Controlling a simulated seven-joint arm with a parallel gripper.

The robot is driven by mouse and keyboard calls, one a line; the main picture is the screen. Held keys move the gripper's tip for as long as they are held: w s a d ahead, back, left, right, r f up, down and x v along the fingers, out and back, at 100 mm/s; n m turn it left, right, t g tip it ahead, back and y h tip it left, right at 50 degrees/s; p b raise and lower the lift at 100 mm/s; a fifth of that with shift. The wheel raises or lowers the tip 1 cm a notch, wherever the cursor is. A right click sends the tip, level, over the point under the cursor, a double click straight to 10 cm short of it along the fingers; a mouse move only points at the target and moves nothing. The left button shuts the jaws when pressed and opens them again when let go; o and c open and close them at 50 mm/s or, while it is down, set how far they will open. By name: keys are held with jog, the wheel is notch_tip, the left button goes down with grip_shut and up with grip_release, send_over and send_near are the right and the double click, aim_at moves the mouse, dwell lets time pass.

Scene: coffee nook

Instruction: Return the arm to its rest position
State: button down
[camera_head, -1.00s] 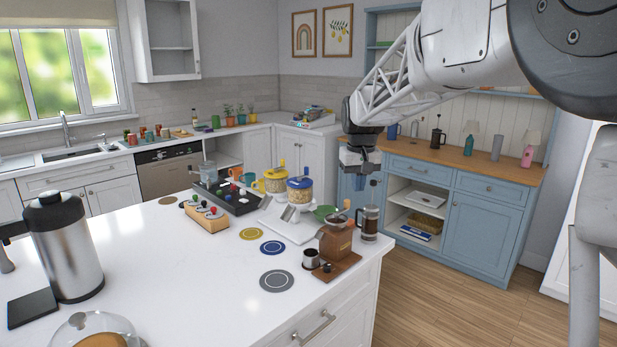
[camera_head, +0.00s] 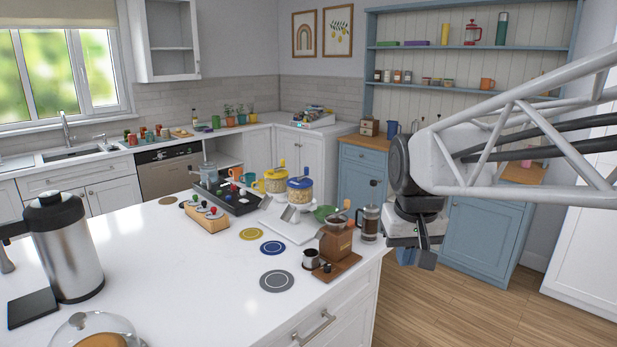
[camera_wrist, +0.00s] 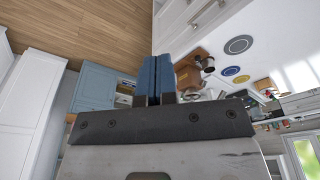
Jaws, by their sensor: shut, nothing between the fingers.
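My gripper (camera_head: 416,258) hangs at the right of the head view, beyond the right edge of the white island counter (camera_head: 190,270) and in front of the blue cabinet. It holds nothing. In the wrist view its two blue-padded fingers (camera_wrist: 156,78) are together. My arm reaches in from the right edge of the head view and covers part of the blue cabinet and its wooden top.
The wooden coffee grinder (camera_head: 336,245) and a French press (camera_head: 369,222) stand near the island's right edge, left of my gripper. Jars with yellow and blue lids (camera_head: 300,189) stand behind them. The wood floor (camera_head: 440,310) below my gripper is clear.

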jog(key=s+f, duration=0.4)
jog(key=s, duration=0.4)
jog(key=s+d+f, duration=0.1)
jog(key=s+f, duration=0.2)
jog(key=s, duration=0.5)
jog(key=shift+s+d+f+m+t, duration=0.15)
jog(key=shift+s+f+m+t, duration=0.15)
jog(key=shift+f+m, duration=0.1)
